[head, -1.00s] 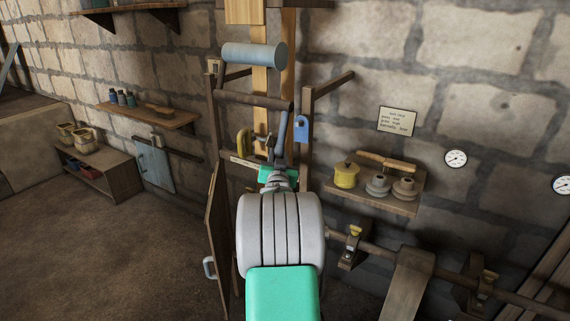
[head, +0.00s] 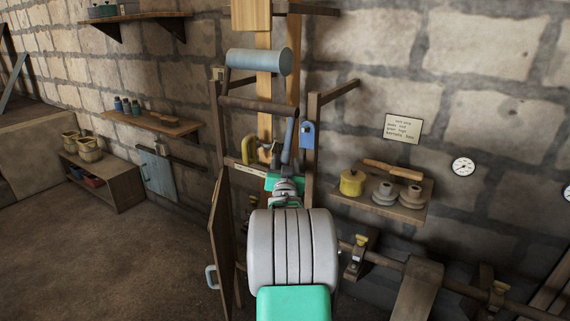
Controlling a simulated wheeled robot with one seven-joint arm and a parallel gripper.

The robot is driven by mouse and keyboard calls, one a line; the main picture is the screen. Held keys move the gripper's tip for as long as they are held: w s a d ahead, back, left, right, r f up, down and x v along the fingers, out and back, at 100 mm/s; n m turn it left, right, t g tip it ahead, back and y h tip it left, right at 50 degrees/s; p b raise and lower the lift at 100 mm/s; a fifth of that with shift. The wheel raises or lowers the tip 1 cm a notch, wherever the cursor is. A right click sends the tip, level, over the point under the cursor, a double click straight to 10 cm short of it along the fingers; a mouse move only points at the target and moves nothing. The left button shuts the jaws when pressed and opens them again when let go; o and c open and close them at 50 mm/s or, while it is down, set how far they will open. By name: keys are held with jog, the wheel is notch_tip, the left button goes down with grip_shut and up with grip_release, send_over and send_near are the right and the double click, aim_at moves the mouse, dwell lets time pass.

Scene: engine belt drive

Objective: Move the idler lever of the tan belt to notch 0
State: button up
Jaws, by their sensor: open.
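The tan belt (head: 263,100) runs vertically in the wooden frame, with a second strand (head: 293,60) beside it. My gripper (head: 283,180) is at the lever's foot in the view, mostly hidden behind my own arm. Its fingers do not show clearly, and I cannot tell whether it touches the lever. A pale notched strip (head: 250,170) shows left of the gripper.
A yellow clamp-like piece (head: 248,150) and a blue tag (head: 307,134) flank the lever. A wooden door (head: 219,240) stands open at left. A shelf (head: 410,212) with a yellow pot (head: 351,183) is at right. The floor at left (head: 110,250) is clear.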

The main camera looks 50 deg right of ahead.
jog(key=b+v, duration=0.1)
jog(key=v, duration=0.6)
jog(key=shift+s+a, duration=0.25)
jog(key=shift+c, duration=0.3)
